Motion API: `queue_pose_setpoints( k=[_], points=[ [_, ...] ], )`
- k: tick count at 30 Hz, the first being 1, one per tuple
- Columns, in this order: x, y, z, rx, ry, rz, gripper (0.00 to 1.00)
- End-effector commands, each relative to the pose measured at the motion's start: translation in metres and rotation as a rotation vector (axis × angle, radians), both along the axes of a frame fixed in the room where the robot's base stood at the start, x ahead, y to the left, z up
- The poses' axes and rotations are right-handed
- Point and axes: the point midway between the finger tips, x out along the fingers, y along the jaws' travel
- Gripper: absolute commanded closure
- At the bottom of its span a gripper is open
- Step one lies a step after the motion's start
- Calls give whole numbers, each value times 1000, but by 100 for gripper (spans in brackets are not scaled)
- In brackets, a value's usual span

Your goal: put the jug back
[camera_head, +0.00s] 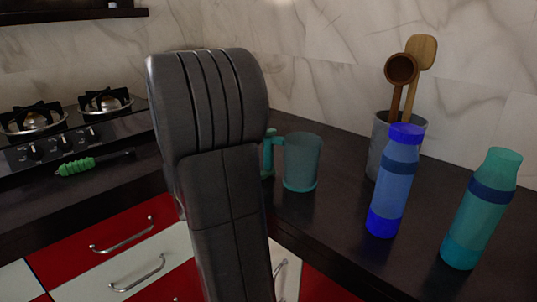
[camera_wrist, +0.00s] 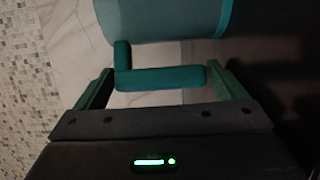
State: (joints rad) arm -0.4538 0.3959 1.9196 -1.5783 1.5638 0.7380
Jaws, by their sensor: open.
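The teal jug (camera_head: 302,165) stands upright on the dark counter in the head view, just right of my arm. Its handle points left, towards my arm. In the wrist view the jug's body (camera_wrist: 165,18) fills the top, and its handle (camera_wrist: 165,77) lies across the space between my fingers. My gripper (camera_wrist: 167,72) is open, with one green finger at each side of the handle. I see no grip on it. In the head view my gripper is mostly hidden behind my own arm.
A blue bottle (camera_head: 392,190) and a teal bottle (camera_head: 482,212) stand right of the jug. A grey holder (camera_head: 378,150) with wooden utensils is behind the blue bottle. A stove (camera_head: 60,130) and a green-handled tool (camera_head: 78,166) are at left. Red and white drawers (camera_head: 110,228) are below.

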Motion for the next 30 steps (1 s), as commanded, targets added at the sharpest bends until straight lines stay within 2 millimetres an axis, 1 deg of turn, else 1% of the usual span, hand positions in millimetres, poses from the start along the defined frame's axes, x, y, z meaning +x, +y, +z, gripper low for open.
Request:
queue_pose_setpoints(
  k=[30],
  points=[
    [-16,32,0,-1,0,0,8]
  ],
)
